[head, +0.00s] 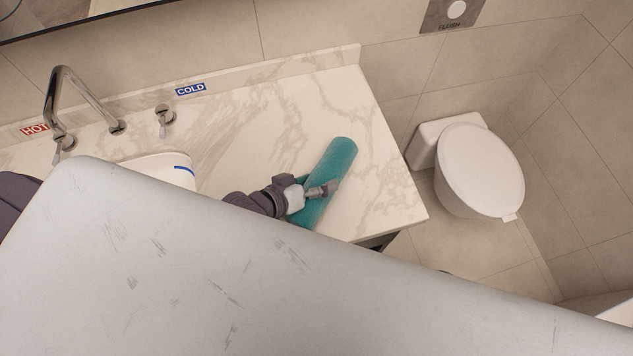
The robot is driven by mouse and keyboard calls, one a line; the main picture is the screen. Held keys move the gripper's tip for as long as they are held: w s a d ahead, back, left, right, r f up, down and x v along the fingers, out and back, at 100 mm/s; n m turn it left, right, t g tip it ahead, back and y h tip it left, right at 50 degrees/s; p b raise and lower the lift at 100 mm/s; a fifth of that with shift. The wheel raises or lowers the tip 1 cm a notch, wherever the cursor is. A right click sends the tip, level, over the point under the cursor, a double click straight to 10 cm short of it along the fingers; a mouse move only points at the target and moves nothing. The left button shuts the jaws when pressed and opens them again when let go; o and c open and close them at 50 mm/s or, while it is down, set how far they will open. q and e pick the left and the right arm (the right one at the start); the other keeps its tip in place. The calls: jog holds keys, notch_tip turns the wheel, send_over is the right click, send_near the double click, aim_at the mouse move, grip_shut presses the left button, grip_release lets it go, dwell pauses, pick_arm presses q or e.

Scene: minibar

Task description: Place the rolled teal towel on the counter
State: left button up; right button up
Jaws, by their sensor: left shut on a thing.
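The rolled teal towel (338,161) is in the middle of the head view, over the right part of the marble counter (376,195). My left gripper (328,189) is shut on the towel near its middle. The towel's upper end points up and to the right; its lower end is partly hidden behind a large pale surface in the foreground. I cannot tell whether the towel touches the counter or is held just above it. My right gripper is not in view.
A faucet (62,100) with handles and a white sink (165,167) are on the counter's left. HOT and COLD labels mark the backsplash. A white toilet (480,170) stands right of the counter. Counter around the towel is clear. The pale foreground surface hides the lower view.

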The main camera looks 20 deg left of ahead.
pick_arm(q)
jog(key=shift+f, duration=0.7)
jog(key=o, duration=1.3)
jog(key=shift+f, duration=0.15)
jog(key=b+v, duration=0.1)
jog(key=v, duration=1.1)
